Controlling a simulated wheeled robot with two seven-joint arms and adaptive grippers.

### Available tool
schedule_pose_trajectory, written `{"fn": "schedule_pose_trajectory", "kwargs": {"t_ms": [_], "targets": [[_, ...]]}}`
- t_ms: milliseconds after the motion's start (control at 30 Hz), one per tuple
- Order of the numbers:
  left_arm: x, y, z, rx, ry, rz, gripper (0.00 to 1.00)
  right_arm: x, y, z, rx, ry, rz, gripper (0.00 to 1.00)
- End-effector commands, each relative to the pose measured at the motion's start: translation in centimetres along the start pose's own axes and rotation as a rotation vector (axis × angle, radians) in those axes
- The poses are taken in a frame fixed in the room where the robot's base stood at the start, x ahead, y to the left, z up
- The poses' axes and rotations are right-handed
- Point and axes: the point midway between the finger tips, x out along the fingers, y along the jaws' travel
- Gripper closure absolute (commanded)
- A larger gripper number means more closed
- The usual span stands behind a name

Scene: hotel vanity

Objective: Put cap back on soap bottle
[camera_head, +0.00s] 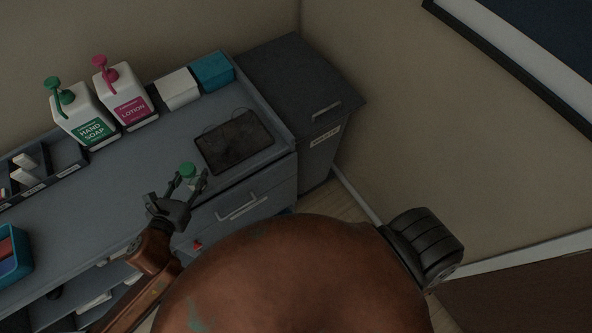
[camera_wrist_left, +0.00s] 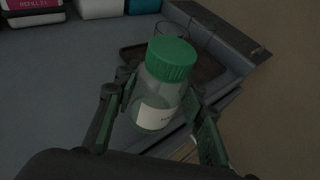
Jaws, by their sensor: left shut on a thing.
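A small clear bottle (camera_wrist_left: 158,100) with a white label stands between the fingers of my left gripper (camera_head: 190,180), which is shut on it; the gripper also shows in the left wrist view (camera_wrist_left: 160,120). A green ribbed cap (camera_wrist_left: 171,59) sits on top of the bottle, and also shows in the head view (camera_head: 187,170). Whether the cap is screwed down cannot be told. The bottle is at the front part of the counter; whether its base touches the counter is hidden. My right gripper is not in view.
A hand soap pump bottle (camera_head: 88,122) and a lotion pump bottle (camera_head: 128,100) stand at the back of the grey counter (camera_head: 100,212). A dark tray (camera_head: 234,143) lies right of the gripper. White (camera_head: 178,89) and blue (camera_head: 212,71) boxes and a dark bin (camera_head: 322,130) are beyond.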

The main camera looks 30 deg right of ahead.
Motion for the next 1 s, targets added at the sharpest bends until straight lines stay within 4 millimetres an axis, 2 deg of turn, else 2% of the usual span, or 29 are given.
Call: {"fn": "schedule_pose_trajectory", "kwargs": {"t_ms": [333,467,567,900,1000], "targets": [[0.0,0.0,0.0,-0.001,-0.001,0.001,1.0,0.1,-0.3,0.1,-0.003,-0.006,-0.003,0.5],[-0.7,0.2,-0.6,-0.021,-0.002,0.042,1.0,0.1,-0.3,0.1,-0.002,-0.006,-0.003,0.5],[-2.2,1.0,-1.6,-0.057,-0.005,0.127,1.0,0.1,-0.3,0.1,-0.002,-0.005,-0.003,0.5],[-11.3,6.3,-5.5,-0.212,-0.003,0.553,1.0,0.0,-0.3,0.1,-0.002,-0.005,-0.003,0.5],[-13.1,7.2,-6.0,-0.232,-0.001,0.625,1.0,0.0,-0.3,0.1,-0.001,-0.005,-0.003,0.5]]}}
